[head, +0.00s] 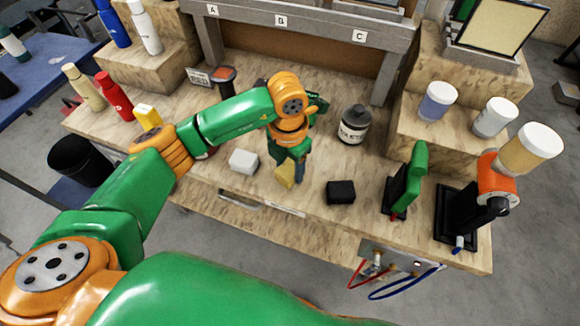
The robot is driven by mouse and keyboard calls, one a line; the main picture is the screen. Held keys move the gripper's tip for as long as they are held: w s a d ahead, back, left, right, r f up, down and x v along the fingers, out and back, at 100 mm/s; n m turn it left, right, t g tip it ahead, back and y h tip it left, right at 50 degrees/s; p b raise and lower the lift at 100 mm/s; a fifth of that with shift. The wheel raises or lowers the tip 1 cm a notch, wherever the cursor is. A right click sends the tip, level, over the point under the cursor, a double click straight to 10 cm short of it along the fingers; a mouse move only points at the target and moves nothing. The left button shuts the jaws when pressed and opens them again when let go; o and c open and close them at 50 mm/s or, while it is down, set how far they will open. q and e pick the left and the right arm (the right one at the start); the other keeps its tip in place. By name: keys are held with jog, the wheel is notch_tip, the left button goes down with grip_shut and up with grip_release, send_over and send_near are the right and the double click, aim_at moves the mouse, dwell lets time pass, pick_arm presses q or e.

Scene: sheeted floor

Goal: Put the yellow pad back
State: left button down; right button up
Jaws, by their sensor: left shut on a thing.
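My left arm reaches over the wooden workbench from the left, and my left gripper (288,165) points down near the bench's front middle. It is shut on the yellow pad (285,177), a small block whose lower part shows below the fingers. The upper part of the pad is hidden by the gripper. I cannot tell whether the pad touches the bench top. A white block (243,161) lies to its left and a black block (340,192) to its right, both apart from it. My right gripper is not in view.
A grey labelled container (353,125) stands behind the black block. A green tool (407,179) and an orange tool (497,181) stand at the right. A grey frame (290,26) with letter labels spans the back.

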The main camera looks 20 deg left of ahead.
aim_at(289, 170)
pick_arm(q)
jog(key=shift+d+f, duration=0.1)
jog(key=shift+f, duration=0.95)
jog(key=shift+c, duration=1.2)
grip_release()
jog(key=shift+r, duration=0.5)
notch_tip(289, 170, up, 11)
jog(key=b, duration=0.1)
jog(key=shift+s+r+b, duration=0.15)
jog(key=shift+r+b, duration=0.05)
jog(key=shift+b, duration=0.15)
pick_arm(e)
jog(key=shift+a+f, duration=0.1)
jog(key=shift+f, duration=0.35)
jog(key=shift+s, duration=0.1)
